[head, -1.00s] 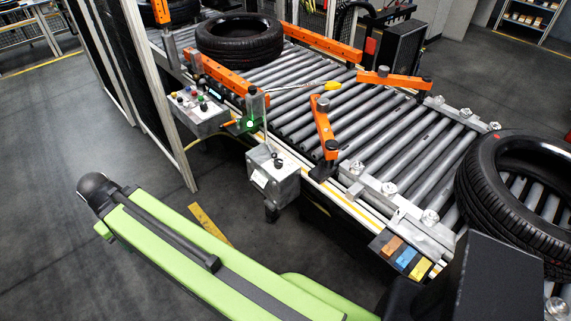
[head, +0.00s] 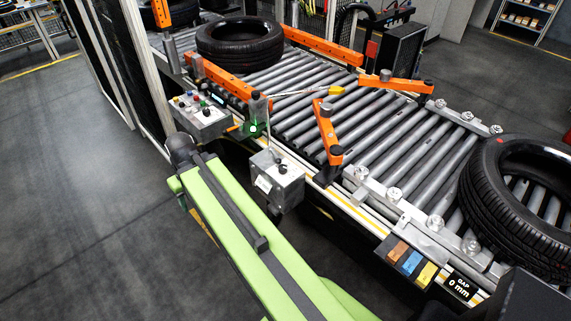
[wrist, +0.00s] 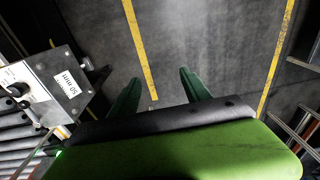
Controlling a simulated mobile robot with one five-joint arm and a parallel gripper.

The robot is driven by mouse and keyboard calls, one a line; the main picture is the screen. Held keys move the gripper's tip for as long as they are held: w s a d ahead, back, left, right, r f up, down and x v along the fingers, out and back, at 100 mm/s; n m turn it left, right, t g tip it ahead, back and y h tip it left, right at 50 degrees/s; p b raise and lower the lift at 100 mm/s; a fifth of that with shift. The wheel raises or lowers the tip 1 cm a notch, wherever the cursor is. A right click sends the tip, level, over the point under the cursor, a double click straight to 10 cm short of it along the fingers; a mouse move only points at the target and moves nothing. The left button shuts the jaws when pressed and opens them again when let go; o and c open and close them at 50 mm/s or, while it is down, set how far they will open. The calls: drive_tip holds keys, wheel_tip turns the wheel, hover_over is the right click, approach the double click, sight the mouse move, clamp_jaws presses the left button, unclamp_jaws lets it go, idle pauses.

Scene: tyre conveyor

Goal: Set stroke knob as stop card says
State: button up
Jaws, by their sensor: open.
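A grey control box (head: 277,181) hangs on the near side of the conveyor, with a dark knob on its top face. In the wrist view the box (wrist: 42,85) is at the left edge, with a black knob (wrist: 17,90) and a white card (wrist: 67,84) that seems to read 50 mm. I cannot tell the knob's setting. My gripper (wrist: 160,76) is open and empty, its two dark green fingers apart over the floor, to the right of the box in the wrist view. In the head view my arm reaches beside the box; the fingers do not show.
A button panel (head: 202,118) stands left of the box, near a green-lit part (head: 253,129). Orange guide arms (head: 327,132) stand over the roller conveyor (head: 390,150). Tyres lie at the back (head: 240,40) and right (head: 520,205). A display (head: 461,287) reads GAP 0 mm.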

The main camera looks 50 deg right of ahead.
drive_tip(key=s+d+r+m+t+p, duration=0.1)
drive_tip(key=s+d+r+t+p, duration=0.15)
drive_tip(key=d, duration=1.45)
drive_tip(key=m+h+p, duration=0.1)
drive_tip(key=m+h, duration=0.1)
approach(283, 167)
drive_tip(key=shift+t, duration=0.35)
drive_tip(key=b+x, duration=0.3)
drive_tip(key=b, duration=0.2)
drive_tip(key=b+x, duration=0.3)
drive_tip(key=b, duration=0.2)
drive_tip(key=b+x, duration=0.3)
drive_tip(key=b, duration=0.3)
drive_tip(key=shift+s+f, duration=0.15)
drive_tip(key=shift+s, duration=0.25)
drive_tip(key=shift+a, duration=0.1)
clamp_jaws()
